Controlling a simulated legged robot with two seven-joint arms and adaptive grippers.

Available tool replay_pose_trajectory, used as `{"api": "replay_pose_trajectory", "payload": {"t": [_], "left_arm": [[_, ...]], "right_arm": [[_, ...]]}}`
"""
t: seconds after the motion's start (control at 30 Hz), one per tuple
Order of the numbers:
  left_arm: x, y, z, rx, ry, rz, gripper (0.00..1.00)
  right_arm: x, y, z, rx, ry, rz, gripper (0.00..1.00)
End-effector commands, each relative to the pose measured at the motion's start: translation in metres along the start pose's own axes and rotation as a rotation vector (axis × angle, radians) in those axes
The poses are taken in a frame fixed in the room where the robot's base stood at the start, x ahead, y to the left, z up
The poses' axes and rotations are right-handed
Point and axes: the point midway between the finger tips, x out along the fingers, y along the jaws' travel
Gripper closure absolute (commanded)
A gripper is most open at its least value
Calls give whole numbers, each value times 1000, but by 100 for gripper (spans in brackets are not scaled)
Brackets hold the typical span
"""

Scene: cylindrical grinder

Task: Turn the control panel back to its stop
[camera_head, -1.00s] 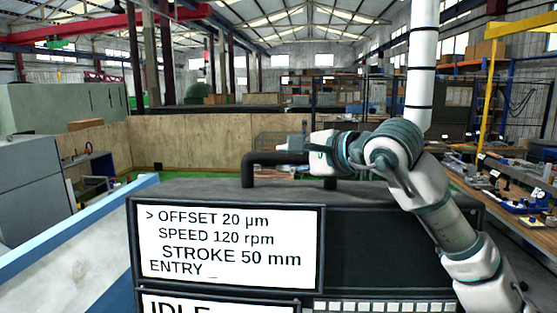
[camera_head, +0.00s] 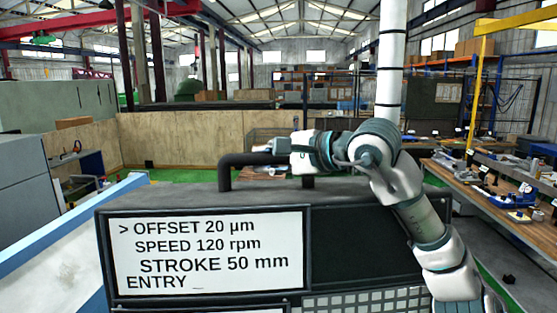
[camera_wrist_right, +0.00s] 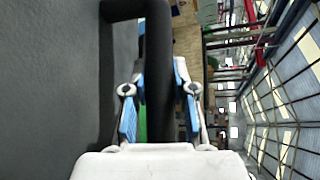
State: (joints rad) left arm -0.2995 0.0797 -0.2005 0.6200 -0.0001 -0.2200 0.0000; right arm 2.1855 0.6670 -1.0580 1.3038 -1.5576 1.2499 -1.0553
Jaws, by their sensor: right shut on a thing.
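The control panel (camera_head: 350,245) is a dark box with a white screen (camera_head: 205,250) reading offset, speed, stroke and entry lines. A black bar handle (camera_head: 240,160) stands on its top. My right gripper (camera_head: 266,148) reaches in from the right and is at the handle's bar. In the right wrist view the handle (camera_wrist_right: 157,70) runs between the two blue-padded fingers of the right gripper (camera_wrist_right: 160,105), which is shut on it. The handle's right post shows below my right wrist. My left gripper is not in view.
A light wooden partition (camera_head: 180,140) stands behind the panel. A workbench (camera_head: 480,185) with parts lies at the right. A grey cabinet (camera_head: 28,185) and a pale blue-edged surface (camera_head: 60,250) are at the left. A white vertical pole (camera_head: 391,60) rises behind my right arm.

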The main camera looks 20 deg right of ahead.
Motion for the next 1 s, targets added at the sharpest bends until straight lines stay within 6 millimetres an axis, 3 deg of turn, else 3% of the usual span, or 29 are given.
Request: {"api": "replay_pose_trajectory", "payload": {"t": [0.07, 0.1, 0.2, 0.57, 0.77, 1.0], "left_arm": [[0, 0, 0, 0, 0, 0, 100], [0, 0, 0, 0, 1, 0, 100], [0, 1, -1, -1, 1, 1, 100], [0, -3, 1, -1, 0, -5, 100], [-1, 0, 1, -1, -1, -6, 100], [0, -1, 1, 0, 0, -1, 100]], "right_arm": [[3, 3, 8, -8, -13, 8, 100], [3, 3, 8, -8, -13, 8, 70], [3, 3, 6, -7, -10, 8, 48], [-13, 1, -13, 5, -7, -1, 48], [-51, 1, -13, 5, -8, -4, 48], [-93, 1, 2, -4, -8, 4, 48]]}}
